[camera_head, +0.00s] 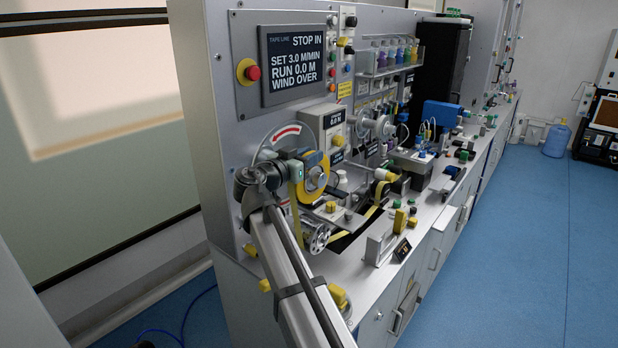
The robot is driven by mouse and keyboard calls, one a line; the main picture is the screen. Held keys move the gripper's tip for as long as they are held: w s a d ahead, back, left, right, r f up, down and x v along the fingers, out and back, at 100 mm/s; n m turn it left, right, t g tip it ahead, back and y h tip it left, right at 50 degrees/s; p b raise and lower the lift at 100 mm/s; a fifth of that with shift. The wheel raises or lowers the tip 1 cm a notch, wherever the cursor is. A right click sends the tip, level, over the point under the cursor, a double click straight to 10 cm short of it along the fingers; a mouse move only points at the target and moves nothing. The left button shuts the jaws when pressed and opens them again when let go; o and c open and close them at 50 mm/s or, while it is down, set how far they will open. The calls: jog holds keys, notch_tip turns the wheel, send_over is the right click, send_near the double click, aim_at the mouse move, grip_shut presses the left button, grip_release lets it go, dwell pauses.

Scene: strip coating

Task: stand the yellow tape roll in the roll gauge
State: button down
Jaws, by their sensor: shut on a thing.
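The yellow tape roll (316,178), a yellow ring with a pale core, stands on edge at the machine's front, by a round plate with a red arrow. My gripper (305,168) is at the roll's left side and shut on it; the fingertips are partly hidden. I cannot tell whether the roll is still on a spindle behind it. A pale slotted stand (379,247) on the bench's front edge, with a small black label (402,250) beside it, looks like the roll gauge. It is to the right of and below my gripper, apart from the roll, and looks empty.
The machine's panel (293,62) reads "STOP IN" and "WIND OVER". A yellow strip (370,214) runs over rollers below and right of the roll. Small yellow and green blocks (400,219) stand behind the stand.

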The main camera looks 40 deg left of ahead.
jog(key=shift+d, duration=1.3)
jog(key=d, duration=0.5)
jog(key=shift+d, duration=0.4)
dwell(0.5)
jog(key=w+d+h, duration=0.1)
jog(key=w, duration=1)
jog(key=w+d+f, duration=0.2)
jog(key=w+f, duration=0.3)
jog(key=f, duration=0.3)
jog(key=w+d+f+y, duration=0.1)
jog(key=w+d+f, duration=0.2)
jog(key=w+f, duration=0.3)
notch_tip(320, 180, down, 3)
jog(key=shift+f, duration=0.15)
jog(key=shift+w, duration=0.1)
jog(key=shift+f, duration=0.1)
notch_tip(320, 180, down, 7)
